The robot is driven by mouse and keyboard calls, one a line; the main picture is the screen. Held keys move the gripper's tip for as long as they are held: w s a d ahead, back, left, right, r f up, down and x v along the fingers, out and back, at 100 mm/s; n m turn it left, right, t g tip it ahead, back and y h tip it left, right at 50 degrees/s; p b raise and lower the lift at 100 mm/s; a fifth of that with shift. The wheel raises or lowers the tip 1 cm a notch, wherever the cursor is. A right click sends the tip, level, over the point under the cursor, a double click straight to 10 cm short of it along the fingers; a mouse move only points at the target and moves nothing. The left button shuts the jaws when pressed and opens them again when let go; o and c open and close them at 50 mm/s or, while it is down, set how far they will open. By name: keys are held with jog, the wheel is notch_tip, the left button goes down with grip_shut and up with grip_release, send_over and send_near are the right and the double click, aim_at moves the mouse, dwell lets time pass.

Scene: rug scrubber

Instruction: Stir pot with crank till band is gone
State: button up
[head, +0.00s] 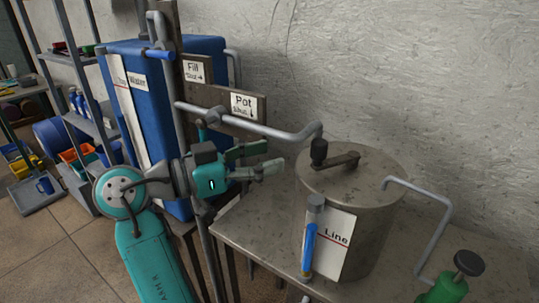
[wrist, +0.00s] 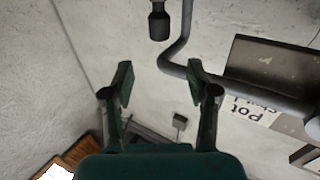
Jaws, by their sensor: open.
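The pot (head: 375,215) is a grey metal cylinder with a lid, standing on a metal-topped table at the right of the head view. The crank (head: 345,160) lies across its lid, with a dark upright knob (head: 319,153) at its left end. A tube (head: 309,245) with blue in it stands at the pot's front beside a "Line" label (head: 336,246); I cannot make out a separate band. My gripper (head: 268,157) is open and empty, left of the crank and apart from it. Its spread fingers also show in the wrist view (wrist: 160,78), with nothing between them.
A grey pipe (head: 255,127) runs from the post to above the knob, close over my gripper. A blue tank (head: 165,120) and signed boards stand behind my arm. A bent pipe (head: 436,240) leads from the pot to a green container (head: 450,290). The tabletop's left part is clear.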

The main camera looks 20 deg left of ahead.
aim_at(313, 146)
jog(key=shift+n+t+y, duration=0.8)
jog(key=shift+n, duration=0.1)
jog(key=x, duration=0.8)
jog(key=s+d+x, duration=0.1)
jog(key=x, duration=0.3)
jog(key=shift+d, duration=0.1)
grip_shut()
